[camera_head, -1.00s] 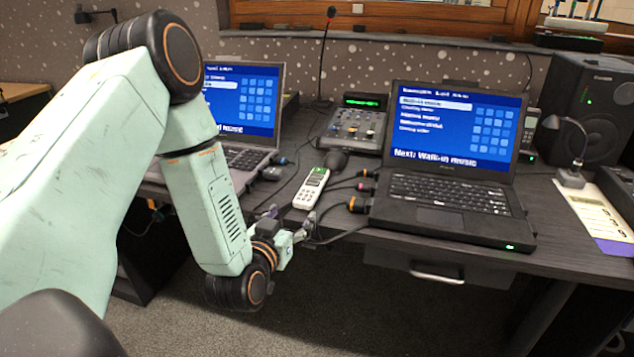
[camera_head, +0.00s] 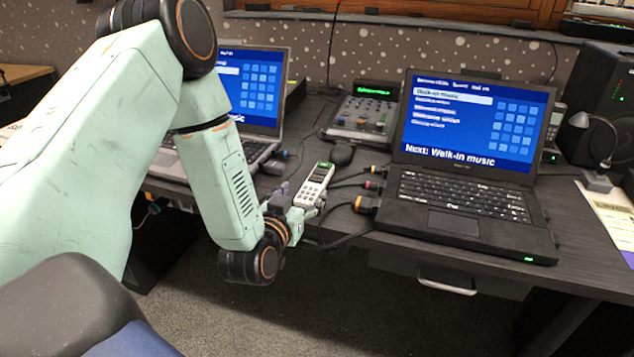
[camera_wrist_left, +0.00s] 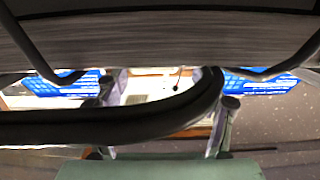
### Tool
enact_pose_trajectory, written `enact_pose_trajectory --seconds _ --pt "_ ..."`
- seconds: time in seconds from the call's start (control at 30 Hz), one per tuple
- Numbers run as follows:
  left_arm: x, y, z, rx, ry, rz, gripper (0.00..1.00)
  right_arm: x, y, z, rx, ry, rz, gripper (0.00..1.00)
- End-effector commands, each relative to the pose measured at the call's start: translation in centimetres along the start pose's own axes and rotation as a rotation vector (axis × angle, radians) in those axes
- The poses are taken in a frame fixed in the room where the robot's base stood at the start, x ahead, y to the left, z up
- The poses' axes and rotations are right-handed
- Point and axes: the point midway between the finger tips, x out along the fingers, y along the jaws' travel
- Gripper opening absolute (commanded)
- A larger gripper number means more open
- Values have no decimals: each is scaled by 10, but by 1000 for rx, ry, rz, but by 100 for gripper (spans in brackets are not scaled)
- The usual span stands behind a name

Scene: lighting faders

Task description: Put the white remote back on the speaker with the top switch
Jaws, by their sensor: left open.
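The white remote (camera_head: 316,186) with dark keys and a small green display lies near the desk's front edge, between the two laptops. My left gripper (camera_head: 299,201) is open at the remote's near end, at the desk edge. One finger shows to the left of the remote and one by its lower right; I cannot tell whether they touch it. In the left wrist view both fingers (camera_wrist_left: 168,115) stand apart, with a dark cable across the picture.
A black laptop (camera_head: 465,190) stands right of the remote, with plugs and cables (camera_head: 365,200) between them. A silver laptop (camera_head: 255,95) stands behind my left arm. A mixer (camera_head: 362,118) is behind the remote. A dark handset (camera_head: 553,130) and small lamp (camera_head: 596,150) are near the speaker.

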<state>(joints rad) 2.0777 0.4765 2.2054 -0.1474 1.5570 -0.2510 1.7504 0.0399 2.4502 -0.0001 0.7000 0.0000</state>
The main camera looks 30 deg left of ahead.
Motion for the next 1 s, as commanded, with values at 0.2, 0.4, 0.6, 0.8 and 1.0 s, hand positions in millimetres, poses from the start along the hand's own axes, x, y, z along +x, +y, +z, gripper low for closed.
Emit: enact_pose_trajectory --seconds 0.2,0.4,0.6,0.8,1.0 --pt "25 3 -1 1 5 1 70 11 0 0 0 0 0 40" --pt "54 5 -3 1 2 1 70 23 0 0 0 -1 0 40" --pt "66 5 -5 -1 0 1 70 25 0 0 0 0 0 40" --pt "67 5 -6 -1 1 1 67 24 0 0 0 0 0 40" --pt "67 5 -5 0 0 1 50 24 0 0 0 0 0 40"
